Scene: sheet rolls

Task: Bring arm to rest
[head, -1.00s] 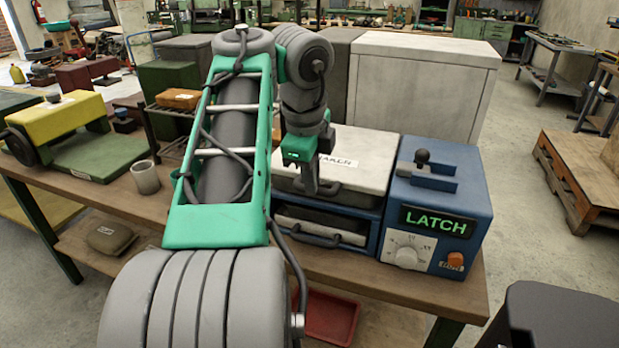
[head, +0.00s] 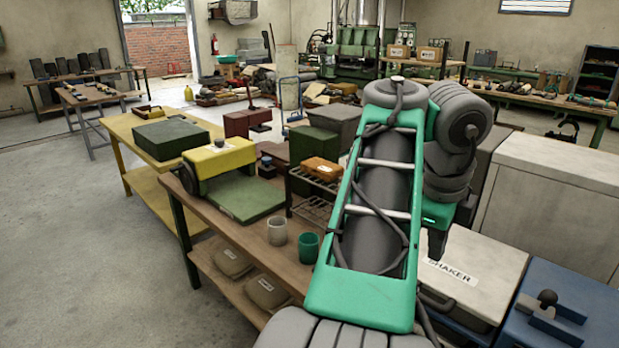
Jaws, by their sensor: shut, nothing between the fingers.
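My arm, with a green frame and grey joints, rises in the middle of the head view and folds over at the top. My gripper (head: 437,244) points down behind the forearm, over the pale lid of the shaker (head: 490,270). Its fingers show as one narrow dark shape, shut with nothing held. I cannot tell whether the tips touch the lid.
The wooden bench (head: 225,225) carries a yellow and green machine (head: 220,160), a grey cup (head: 277,231), a green cup (head: 307,247) and a wire rack (head: 313,190). A blue unit (head: 565,310) and a large grey cabinet (head: 550,205) stand right. Open floor lies left.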

